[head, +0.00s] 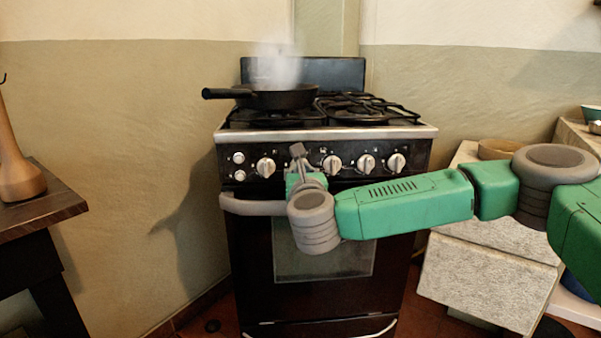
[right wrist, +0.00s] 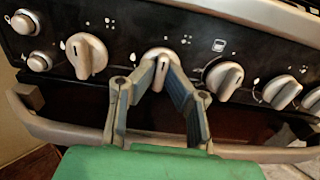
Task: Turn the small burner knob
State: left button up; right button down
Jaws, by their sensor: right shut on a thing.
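My right gripper (head: 298,152) reaches to the front panel of the black stove. In the right wrist view, the fingers of the right gripper (right wrist: 158,70) close around a light grey burner knob (right wrist: 159,55), the second from the left. In the head view the gripper hides this knob. Another knob (head: 265,167) is free to its left, also seen in the right wrist view (right wrist: 87,55). More knobs stand to the right, the nearest one (head: 332,164) close beside the gripper. I cannot read which burner each knob serves. My left gripper is not in view.
A black pan (head: 285,98) steams on the stove top, its handle pointing left. The oven handle (head: 250,207) runs below the knobs, close under my gripper. A wooden table (head: 40,213) stands at the left, and a light cabinet (head: 488,280) at the right.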

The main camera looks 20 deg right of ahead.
jog(key=shift+s+f, duration=0.1)
jog(key=shift+f, duration=0.35)
jog(key=c, duration=1.6)
grip_release()
jog(key=shift+r, duration=0.25)
jog(key=s, duration=0.3)
jog(key=s+a, duration=0.1)
jog(key=s, duration=0.3)
jog(key=s+a, duration=0.1)
jog(key=s, duration=0.3)
jog(key=shift+s+a, duration=0.15)
jog(key=shift+s, duration=0.1)
